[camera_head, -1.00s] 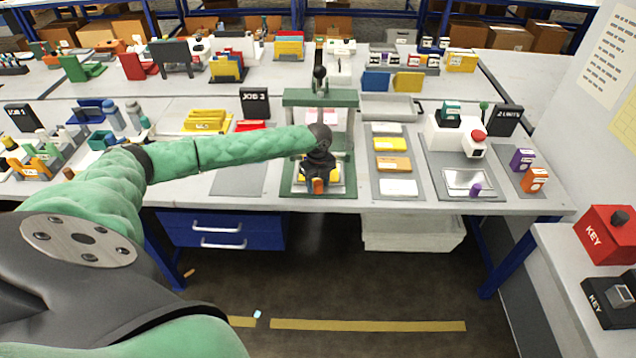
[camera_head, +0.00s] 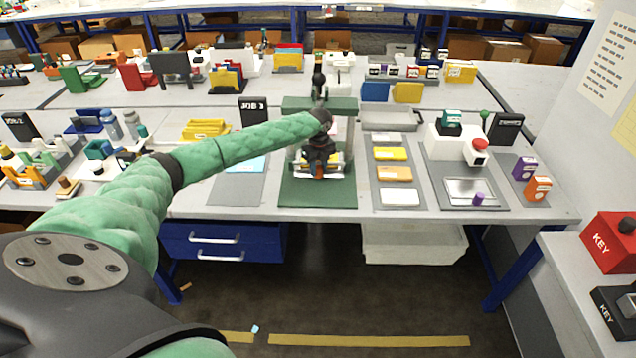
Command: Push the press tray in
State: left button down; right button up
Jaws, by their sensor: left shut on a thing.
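The press (camera_head: 292,103) is a green frame on a green base plate (camera_head: 316,195), with a dark lever at its top. The press tray (camera_head: 341,170) is a pale, metallic slide with some yellow on it, sitting low between the uprights. My left gripper (camera_head: 319,173) points down at the tray's front and is shut on its small orange-brown handle. The gripper and wrist hide the middle of the tray and part of the press opening. The bare front of the base plate shows before the tray. My right gripper is out of view.
A grey mat with a light blue card (camera_head: 246,163) lies left of the press, under my forearm. A grey strip with coloured cards (camera_head: 394,173) lies close on the right. Beyond it stands a white device with a red button (camera_head: 480,146).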

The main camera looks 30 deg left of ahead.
pick_arm(q)
jog(key=shift+w+a, duration=0.25)
jog(key=shift+w, duration=0.15)
jog(key=shift+w+a+r, duration=0.1)
jog(key=shift+r, duration=0.1)
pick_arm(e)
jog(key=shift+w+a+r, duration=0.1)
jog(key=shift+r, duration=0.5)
pick_arm(q)
jog(key=c, duration=1.1)
grip_release()
jog(key=shift+w, duration=0.1)
jog(key=shift+f, duration=0.15)
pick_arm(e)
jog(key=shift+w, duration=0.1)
pick_arm(q)
jog(key=shift+s, duration=0.2)
